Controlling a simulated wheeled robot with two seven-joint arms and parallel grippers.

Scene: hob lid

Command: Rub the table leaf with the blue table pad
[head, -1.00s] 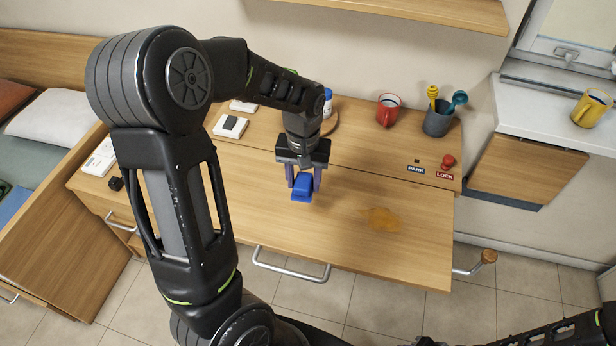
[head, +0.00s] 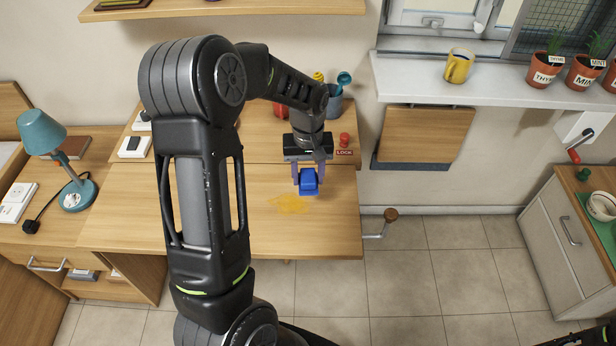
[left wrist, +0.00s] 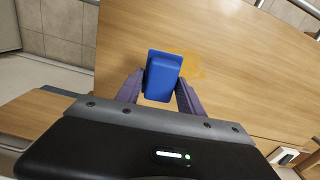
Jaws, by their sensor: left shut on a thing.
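The table leaf (head: 335,235) is the light wooden surface with a yellow-orange stain (head: 287,204) near its right end. My left gripper (head: 308,178) is shut on the blue table pad (head: 308,184) at the stain's upper right edge. In the left wrist view the pad (left wrist: 163,77) sits between the two purple fingers, with the stain (left wrist: 192,66) showing beside it. I cannot tell whether the pad touches the leaf. My left arm hides part of the leaf's left side. My right gripper is out of view.
Behind the leaf stand a grey cup (head: 334,104) with spoons, a red mug (head: 281,107) and a red knob (head: 344,140) by a LOCK label. A crank handle (head: 389,216) sticks out at the right. A teal lamp (head: 62,160) stands left. Tiled floor is clear at right.

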